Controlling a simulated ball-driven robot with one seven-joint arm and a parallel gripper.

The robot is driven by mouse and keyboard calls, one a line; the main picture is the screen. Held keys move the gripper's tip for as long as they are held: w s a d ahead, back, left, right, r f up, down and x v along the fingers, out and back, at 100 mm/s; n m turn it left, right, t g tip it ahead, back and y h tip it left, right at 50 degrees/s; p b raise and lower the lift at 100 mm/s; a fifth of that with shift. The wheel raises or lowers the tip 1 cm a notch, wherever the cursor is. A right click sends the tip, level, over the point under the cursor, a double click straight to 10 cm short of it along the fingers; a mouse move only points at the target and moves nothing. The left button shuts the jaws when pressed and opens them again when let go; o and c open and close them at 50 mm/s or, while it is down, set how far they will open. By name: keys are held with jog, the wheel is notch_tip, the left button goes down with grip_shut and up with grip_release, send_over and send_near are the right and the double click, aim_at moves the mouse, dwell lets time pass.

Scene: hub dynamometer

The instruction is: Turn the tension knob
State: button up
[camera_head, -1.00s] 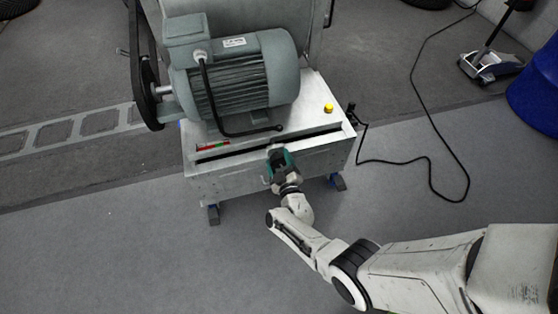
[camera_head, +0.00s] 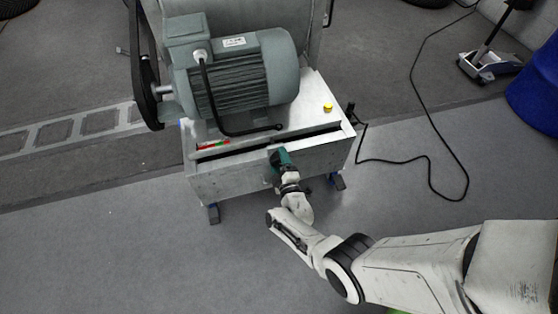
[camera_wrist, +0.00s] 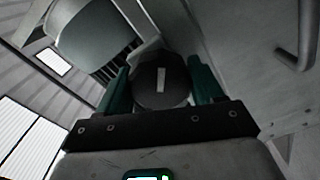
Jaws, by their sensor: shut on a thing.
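The tension knob (camera_wrist: 160,82) is a round dark disc with a light mark on its face, seen in the wrist view. My gripper (camera_wrist: 160,92) has its two green fingers on either side of the knob and is shut on it. In the head view my gripper (camera_head: 279,159) is at the front face of the light grey dynamometer cabinet (camera_head: 225,180), right of its middle. My gripper hides the knob there. The light mark stands nearly upright in the wrist view.
A large grey motor (camera_head: 240,75) sits on the cabinet, with a yellow button (camera_head: 328,107) at the right. A black cable (camera_head: 430,160) lies on the floor to the right, near a blue drum (camera_head: 538,90). The floor in front is clear.

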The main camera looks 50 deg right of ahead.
jog(key=shift+s+f, duration=0.2)
jog(key=shift+f, duration=0.05)
jog(key=o, duration=0.7)
jog(key=shift+d, duration=0.1)
jog(key=o, duration=0.3)
jog(key=shift+w+r, duration=0.1)
jog(key=shift+r, duration=0.05)
jog(key=p+v, duration=0.5)
jog(key=v, duration=0.6)
jog(key=shift+w, duration=0.1)
